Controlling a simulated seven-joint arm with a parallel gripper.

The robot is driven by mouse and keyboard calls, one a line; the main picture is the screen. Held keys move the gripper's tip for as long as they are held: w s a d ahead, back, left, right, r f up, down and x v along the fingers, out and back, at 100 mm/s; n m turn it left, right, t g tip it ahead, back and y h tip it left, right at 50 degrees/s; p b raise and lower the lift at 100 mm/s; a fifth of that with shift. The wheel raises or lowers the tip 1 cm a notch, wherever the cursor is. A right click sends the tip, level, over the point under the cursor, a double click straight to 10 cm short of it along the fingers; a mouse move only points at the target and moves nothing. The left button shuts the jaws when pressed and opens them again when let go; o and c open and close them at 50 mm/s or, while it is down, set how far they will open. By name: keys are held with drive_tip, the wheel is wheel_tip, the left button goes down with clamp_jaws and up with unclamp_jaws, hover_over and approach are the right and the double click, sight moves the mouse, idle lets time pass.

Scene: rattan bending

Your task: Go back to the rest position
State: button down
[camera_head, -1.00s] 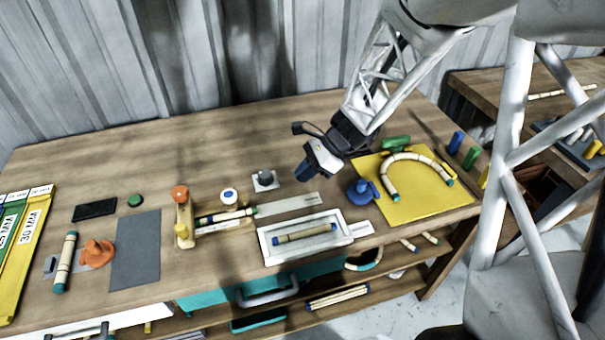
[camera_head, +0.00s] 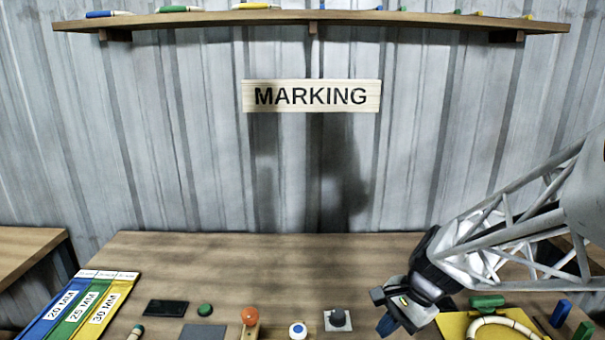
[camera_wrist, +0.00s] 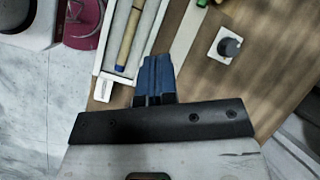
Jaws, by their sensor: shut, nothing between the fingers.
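My gripper (camera_head: 388,325) is at the lower right of the head view, above the workbench (camera_head: 240,262). Its blue fingers are shut with nothing between them. They also show in the wrist view (camera_wrist: 155,75), beside a white tray (camera_wrist: 98,62) that holds a rattan piece (camera_wrist: 130,38). In the head view the gripper is between a grey knob (camera_head: 338,317) on its left and the yellow board (camera_head: 453,324) on its right. A curved rattan piece (camera_head: 500,322) lies on that board. The front of the bench is cut off in the head view.
Blue, green and yellow labelled strips (camera_head: 85,305) lie at the bench's left. An orange-topped post (camera_head: 250,318), a white-blue round item (camera_head: 298,330) and a black pad (camera_head: 166,308) stand or lie nearby. A wall shelf (camera_head: 330,22) hangs above a MARKING sign (camera_head: 312,96).

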drive_tip(key=s+d+r+n+t+h, duration=0.1)
drive_tip(key=s+r+n+t+h, duration=0.2)
drive_tip(key=s+r+n, duration=0.7)
drive_tip(key=shift+s+d+n+h, duration=0.4)
drive_tip(key=shift+s+h, duration=0.9)
drive_tip(key=shift+h, duration=0.1)
